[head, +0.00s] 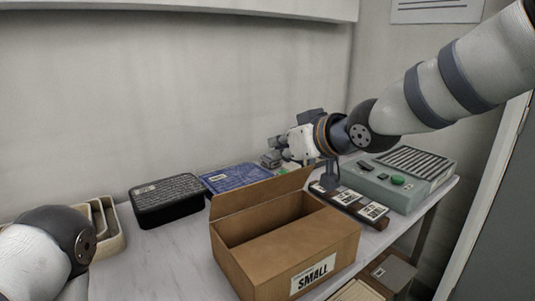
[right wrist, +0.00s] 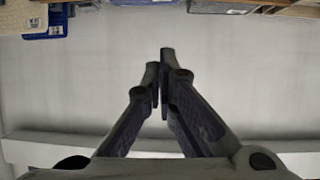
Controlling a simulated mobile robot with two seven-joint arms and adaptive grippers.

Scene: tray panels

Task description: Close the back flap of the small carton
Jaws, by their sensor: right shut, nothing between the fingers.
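The small carton (head: 252,262) is a brown box with a "SMALL" label on its front, standing at the front of the table. Its back flap (head: 255,194) stands up along the rear edge, and the dark inside shows in front of it. My right gripper (head: 272,157) is behind and above the flap, apart from it in the head view, pointing left. In the right wrist view its fingers (right wrist: 161,80) are together with nothing between them. My left arm shows at the lower left, but its gripper is out of view.
A black textured box (head: 166,201) and a blue tray panel (head: 232,177) lie behind the carton to the left. Beige trays (head: 104,226) stand farther left. A dark strip with white cards (head: 347,197) and a grey-green device with a green button (head: 405,179) are to the right.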

